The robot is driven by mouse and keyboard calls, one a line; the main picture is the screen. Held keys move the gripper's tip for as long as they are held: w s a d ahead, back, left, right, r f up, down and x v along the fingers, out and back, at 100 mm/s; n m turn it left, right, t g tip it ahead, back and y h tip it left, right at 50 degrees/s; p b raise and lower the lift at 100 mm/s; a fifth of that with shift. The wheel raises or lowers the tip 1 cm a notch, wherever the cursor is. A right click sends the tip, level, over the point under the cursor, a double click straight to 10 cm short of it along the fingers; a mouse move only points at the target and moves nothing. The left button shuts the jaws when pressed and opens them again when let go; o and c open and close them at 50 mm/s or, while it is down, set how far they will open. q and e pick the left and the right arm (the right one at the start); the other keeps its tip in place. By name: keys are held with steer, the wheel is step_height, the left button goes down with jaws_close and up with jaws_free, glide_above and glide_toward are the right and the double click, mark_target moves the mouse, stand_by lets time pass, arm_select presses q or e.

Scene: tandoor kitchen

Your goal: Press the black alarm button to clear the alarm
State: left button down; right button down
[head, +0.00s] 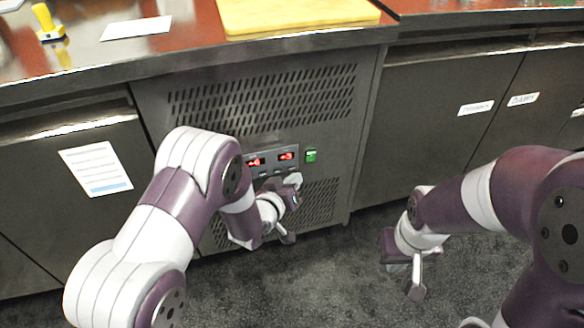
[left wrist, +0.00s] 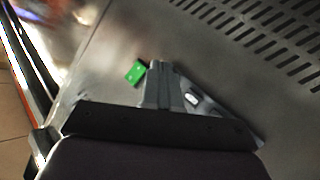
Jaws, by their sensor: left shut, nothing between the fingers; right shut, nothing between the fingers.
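The control panel (head: 270,161) on the vented steel front has two red lit displays and a row of small dark buttons below them. I cannot tell which one is the black alarm button. My left gripper (head: 296,181) is shut and empty, right in front of the panel's lower right part. In the left wrist view its closed fingertips (left wrist: 160,68) lie over the panel (left wrist: 207,104) and hide most of it; I cannot tell whether they touch it. A green switch (head: 311,155) sits just right of the panel. My right gripper (head: 415,291) is shut and empty, low over the floor.
The counter (head: 200,55) above juts out over the panel and holds a yellow board (head: 295,13) and a yellow-handled tool (head: 45,25). Labelled cabinet doors (head: 440,130) stand to the right. The dark floor (head: 340,270) is clear between my arms.

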arm_select(q)
steer(key=s, duration=0.1)
steer(key=s+d, duration=0.1)
steer(key=s, duration=0.1)
steer(key=s+p, duration=0.1)
steer(key=shift+s+d, duration=0.25)
steer(key=shift+s, duration=0.1)
stand_by(0.6)
